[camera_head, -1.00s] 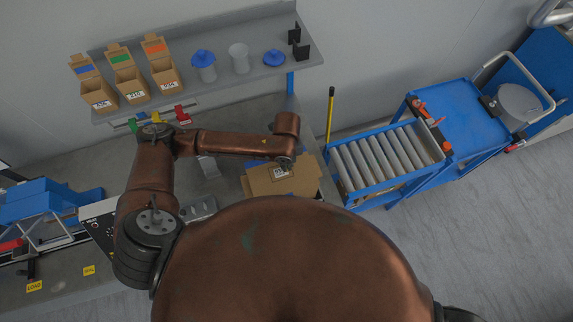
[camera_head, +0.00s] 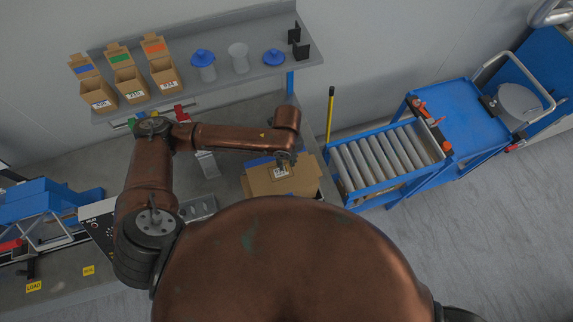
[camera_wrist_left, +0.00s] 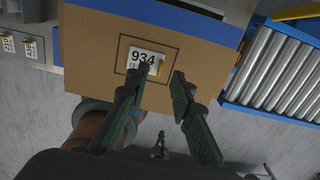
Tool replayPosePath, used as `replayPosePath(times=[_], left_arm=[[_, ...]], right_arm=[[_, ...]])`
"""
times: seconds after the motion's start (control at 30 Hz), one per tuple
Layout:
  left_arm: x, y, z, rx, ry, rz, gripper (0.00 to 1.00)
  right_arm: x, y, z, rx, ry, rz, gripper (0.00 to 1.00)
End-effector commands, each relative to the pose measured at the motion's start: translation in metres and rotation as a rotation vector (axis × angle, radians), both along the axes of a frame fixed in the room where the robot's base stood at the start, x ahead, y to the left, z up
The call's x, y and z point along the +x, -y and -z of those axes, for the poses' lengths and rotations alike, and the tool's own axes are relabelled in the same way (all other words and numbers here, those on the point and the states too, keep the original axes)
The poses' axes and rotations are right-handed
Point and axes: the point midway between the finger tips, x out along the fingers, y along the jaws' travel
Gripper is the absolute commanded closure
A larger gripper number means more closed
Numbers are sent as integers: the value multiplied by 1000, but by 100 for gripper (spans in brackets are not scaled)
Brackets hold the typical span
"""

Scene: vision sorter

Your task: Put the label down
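The white label (camera_wrist_left: 146,62) reads 934 and lies on the cardboard box (camera_wrist_left: 90,55), inside a dark printed outline. The label also shows on the box in the head view (camera_head: 281,173). My left gripper (camera_wrist_left: 155,88) is open, with its two dark fingers apart and nothing between them. In the wrist view the fingertips are at the label's lower edge and to its right. In the head view the left gripper (camera_head: 286,160) is just above the label. My right gripper is not in view.
A roller conveyor (camera_head: 385,160) stands right of the box, with a blue cart (camera_head: 455,125) beyond it. Grey floor lies open at the right.

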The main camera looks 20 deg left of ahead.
Motion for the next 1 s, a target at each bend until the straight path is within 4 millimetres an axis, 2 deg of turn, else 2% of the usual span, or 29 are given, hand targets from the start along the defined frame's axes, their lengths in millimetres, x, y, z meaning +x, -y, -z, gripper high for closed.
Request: replayPosePath(times=[0.03, 0.2, 0.4, 0.6, 1.0], left_arm=[[2, 0, -12, 0, 5, 1, 78], [1, 0, -48, -1, 4, 1, 78], [1, 0, -79, -1, 3, -1, 78], [0, 0, -91, 0, 0, 0, 78], [0, 0, -92, 0, 0, -1, 78]], right_arm=[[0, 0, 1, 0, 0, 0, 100], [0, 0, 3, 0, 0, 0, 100], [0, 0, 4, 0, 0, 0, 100], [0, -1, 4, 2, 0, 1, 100], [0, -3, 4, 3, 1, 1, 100]])
